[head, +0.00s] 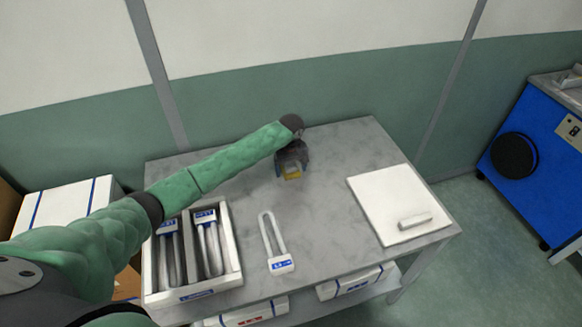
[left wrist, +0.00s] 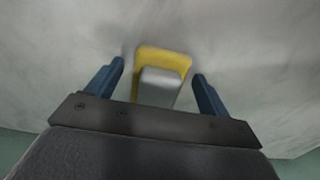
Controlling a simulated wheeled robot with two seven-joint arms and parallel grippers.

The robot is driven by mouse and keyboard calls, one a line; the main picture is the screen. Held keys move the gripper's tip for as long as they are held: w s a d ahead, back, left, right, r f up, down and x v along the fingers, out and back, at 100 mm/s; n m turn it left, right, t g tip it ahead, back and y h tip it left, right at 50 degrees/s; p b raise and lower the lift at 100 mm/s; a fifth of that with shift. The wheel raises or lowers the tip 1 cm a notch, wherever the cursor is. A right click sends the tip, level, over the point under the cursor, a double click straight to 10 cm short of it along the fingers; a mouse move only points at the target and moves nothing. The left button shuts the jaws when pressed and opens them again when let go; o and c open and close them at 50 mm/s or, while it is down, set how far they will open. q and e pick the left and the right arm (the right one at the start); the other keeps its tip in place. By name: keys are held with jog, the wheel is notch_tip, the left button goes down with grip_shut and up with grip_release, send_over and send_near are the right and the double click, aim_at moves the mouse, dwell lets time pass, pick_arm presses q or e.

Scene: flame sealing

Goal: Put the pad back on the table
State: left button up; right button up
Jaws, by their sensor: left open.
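The pad (head: 292,174) is a small yellow piece on the grey table, toward the back middle. In the left wrist view the pad (left wrist: 184,61) shows a yellow base with a grey block on top, and seems to lie on the table surface. My left gripper (head: 291,168) is right over it. Its two blue fingers (left wrist: 160,82) stand apart on either side of the grey block, with gaps on both sides. The gripper's body hides part of the pad in the head view. My right gripper is not in view.
The grey table (head: 330,150) is bare around the pad. A white board (head: 385,200) with a handle lies at right. A U-shaped tool (head: 275,245) lies front middle. A white tray (head: 232,262) with similar tools stands at left. Boxes sit on the shelf below.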

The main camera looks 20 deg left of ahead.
aim_at(291, 166)
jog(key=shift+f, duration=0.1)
pick_arm(q)
jog(key=shift+r, duration=0.3)
notch_tip(291, 166, up, 10)
jog(key=b, duration=0.4)
jog(key=shift+r, duration=0.8)
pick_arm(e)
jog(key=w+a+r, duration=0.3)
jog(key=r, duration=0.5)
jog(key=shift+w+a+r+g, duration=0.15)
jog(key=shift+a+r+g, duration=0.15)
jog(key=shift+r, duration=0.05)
